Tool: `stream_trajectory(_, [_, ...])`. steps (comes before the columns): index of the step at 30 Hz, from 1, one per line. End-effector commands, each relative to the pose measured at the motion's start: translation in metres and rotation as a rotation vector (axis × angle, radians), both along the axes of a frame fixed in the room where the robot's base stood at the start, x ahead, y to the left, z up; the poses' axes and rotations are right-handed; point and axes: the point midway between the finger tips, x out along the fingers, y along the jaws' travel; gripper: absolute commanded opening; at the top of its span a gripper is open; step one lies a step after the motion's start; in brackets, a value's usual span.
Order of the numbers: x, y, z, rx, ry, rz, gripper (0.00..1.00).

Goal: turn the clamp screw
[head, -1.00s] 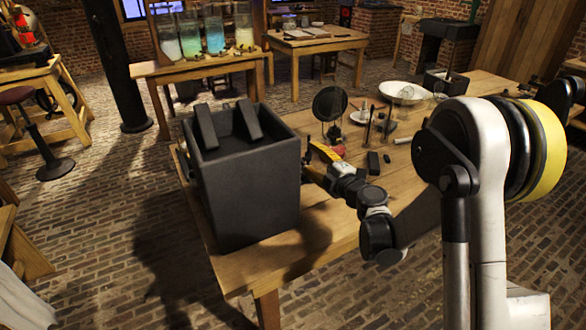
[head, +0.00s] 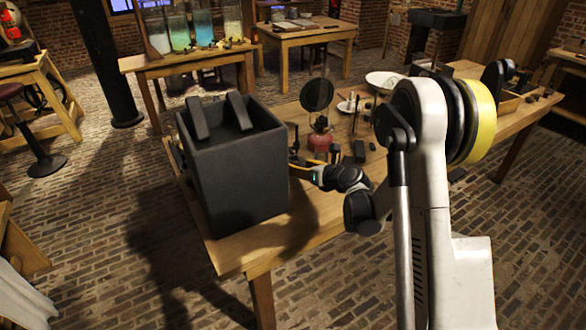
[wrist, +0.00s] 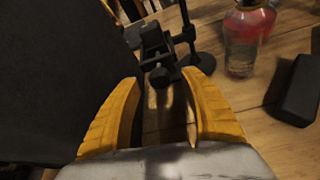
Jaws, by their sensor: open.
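A black clamp (wrist: 155,45) on a dark stand shows in the wrist view, just beyond my fingertips. A small dark piece at its near end (wrist: 160,77), which looks like the clamp screw, lies between the tips. My gripper (wrist: 161,78) is open, its two yellow fingers on either side of that piece with gaps visible; I cannot tell whether either finger touches it. In the head view my gripper (head: 302,167) is low over the table beside the large black box, and the screw is too small to make out there.
The large black box (head: 235,175) stands close on the left, with its wall (wrist: 45,80) filling the left of the wrist view. A red-filled glass bottle (wrist: 243,40) and a black block (wrist: 298,92) are at the right. A round black disc (head: 317,94) stands behind.

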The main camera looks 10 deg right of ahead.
Motion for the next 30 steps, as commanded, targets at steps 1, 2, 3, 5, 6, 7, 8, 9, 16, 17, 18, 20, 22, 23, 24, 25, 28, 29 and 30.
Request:
stream_trajectory(1, [0.008,0.004,-0.006,0.0,0.0,0.001,0.52])
stream_trajectory(2, [0.012,0.005,-0.007,0.002,-0.001,0.0,0.52])
stream_trajectory(3, [0.016,0.007,-0.009,0.002,-0.001,0.0,0.52])
stream_trajectory(5, [0.022,0.01,-0.011,0.002,-0.001,0.0,0.52])
stream_trajectory(6, [0.025,0.011,-0.012,0.002,-0.001,0.0,0.52])
stream_trajectory(7, [0.027,0.011,-0.013,0.002,-0.001,0.0,0.52])
stream_trajectory(8, [0.028,0.012,-0.013,0.001,-0.001,-0.001,0.52])
stream_trajectory(9, [0.029,0.012,-0.013,0.002,0.0,-0.001,0.52])
stream_trajectory(16, [0.03,0.013,-0.013,0.002,0.0,-0.001,0.52])
stream_trajectory(17, [0.03,0.013,-0.013,0.002,0.0,-0.001,0.52])
stream_trajectory(18, [0.03,0.013,-0.013,0.002,0.0,-0.001,0.45])
stream_trajectory(20, [0.03,0.013,-0.013,0.003,0.0,-0.001,0.27])
stream_trajectory(22, [0.03,0.013,-0.013,0.003,0.0,-0.001,0.05])
stream_trajectory(23, [0.03,0.013,-0.013,0.003,0.0,-0.001,0.0])
stream_trajectory(24, [0.03,0.013,-0.012,0.003,0.0,-0.001,0.0])
stream_trajectory(25, [0.03,0.013,-0.013,0.003,0.0,-0.001,0.0])
stream_trajectory(28, [0.031,0.011,-0.014,0.062,0.019,-0.003,0.0])
stream_trajectory(29, [0.031,0.011,-0.015,0.1,0.031,-0.003,0.0])
stream_trajectory(30, [0.031,0.011,-0.015,0.151,0.048,-0.003,0.0])
